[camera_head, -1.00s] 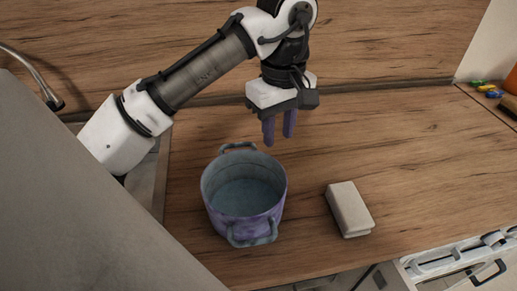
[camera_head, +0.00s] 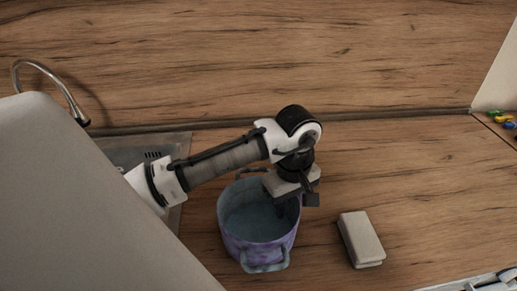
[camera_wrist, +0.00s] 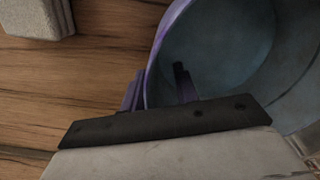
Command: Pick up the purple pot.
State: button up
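The purple pot (camera_head: 243,248), with a grey-blue inside and two loop handles, stands upright on the wooden counter in the head view. My gripper (camera_head: 290,210) points down at the pot's right rim, and its fingertips are mostly hidden there. In the wrist view the pot's curved wall (camera_wrist: 165,32) passes between the two purple fingers of my gripper (camera_wrist: 160,88). One finger is outside the wall and the other is inside the pot. The inner finger shows a gap to the wall, so the gripper looks open around it.
A pale rectangular block (camera_head: 361,240) lies right of the pot; it also shows in the wrist view (camera_wrist: 38,18). A sink (camera_head: 180,146) with a curved tap (camera_head: 48,75) is at the left. Small coloured items (camera_head: 502,118) lie far right. The counter behind the block is clear.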

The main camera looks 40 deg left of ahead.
jog(key=shift+f, duration=0.2)
grip_shut()
dwell(1.3)
